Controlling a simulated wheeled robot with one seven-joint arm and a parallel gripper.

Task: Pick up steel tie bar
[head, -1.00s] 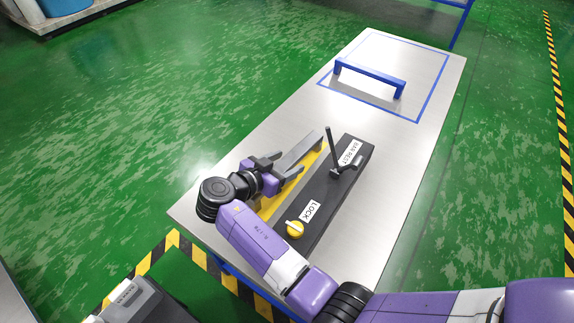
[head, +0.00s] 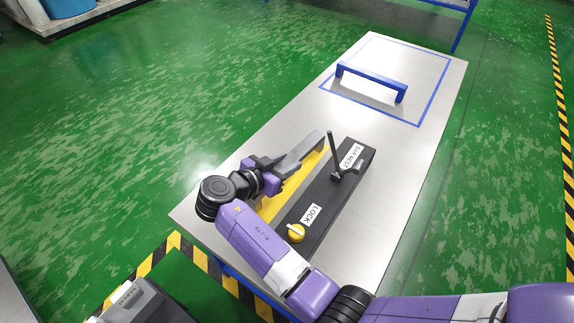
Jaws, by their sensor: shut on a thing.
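The steel tie bar (head: 306,149) is a plain grey bar on the left side of the fixture, along its yellow strip. Its far end is in clear view. Its near part is hidden by my gripper and arm. My gripper (head: 281,170) is shut on the bar near its visible middle, reaching in from the left. I cannot tell whether the bar touches the yellow surface below it.
The dark fixture (head: 322,196) carries a "LOCK" label, a yellow knob (head: 295,233) and an upright black lever (head: 332,152). A blue handle (head: 371,80) stands inside a blue-outlined area at the far end of the metal table (head: 412,148). The table's right side is clear.

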